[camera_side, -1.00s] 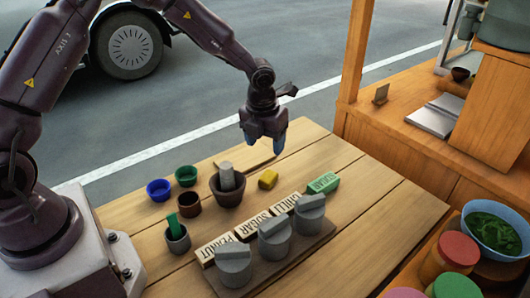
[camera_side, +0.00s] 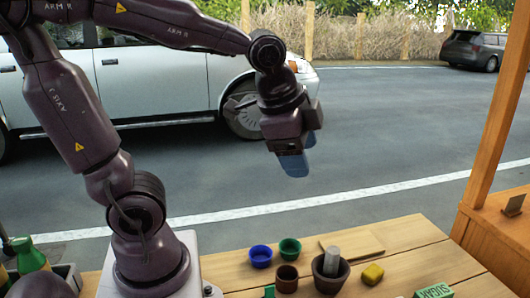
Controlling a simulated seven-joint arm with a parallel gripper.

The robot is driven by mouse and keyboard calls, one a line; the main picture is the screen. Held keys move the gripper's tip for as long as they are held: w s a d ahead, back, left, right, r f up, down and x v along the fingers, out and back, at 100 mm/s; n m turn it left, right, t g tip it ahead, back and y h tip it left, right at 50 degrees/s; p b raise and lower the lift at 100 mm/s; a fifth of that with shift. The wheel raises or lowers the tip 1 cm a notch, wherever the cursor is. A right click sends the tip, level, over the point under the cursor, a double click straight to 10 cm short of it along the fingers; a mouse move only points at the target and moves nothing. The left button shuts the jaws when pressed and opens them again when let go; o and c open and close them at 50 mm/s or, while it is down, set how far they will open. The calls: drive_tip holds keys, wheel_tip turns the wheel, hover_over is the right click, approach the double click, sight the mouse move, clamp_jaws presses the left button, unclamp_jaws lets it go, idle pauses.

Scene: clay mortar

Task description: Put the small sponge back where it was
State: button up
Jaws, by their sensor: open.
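A small yellow block that looks like the sponge (camera_side: 372,274) lies on the wooden table (camera_side: 410,232), just right of the brown clay mortar (camera_side: 330,275). A grey pestle (camera_side: 332,258) stands in the mortar. My gripper (camera_side: 293,165) is open and empty, with blue fingertips pointing down. It is seen against the road, apart from the sponge and up and to its left in the picture. The front of the table is cut off by the frame's lower edge.
A blue bowl (camera_side: 261,256), a green bowl (camera_side: 290,248) and a brown cup (camera_side: 287,279) stand left of the mortar. A thin wooden board (camera_side: 352,246) lies behind it. A green lettered block (camera_side: 435,291) is at lower right. A wooden post (camera_side: 495,120) rises at right.

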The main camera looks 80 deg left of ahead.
drive_tip(key=s+n+t+h, duration=0.1)
drive_tip(key=s+n, duration=0.5)
drive_tip(key=shift+d+r+n, duration=0.25)
drive_tip(key=shift+d+n, duration=0.15)
drive_tip(key=shift+d, duration=0.05)
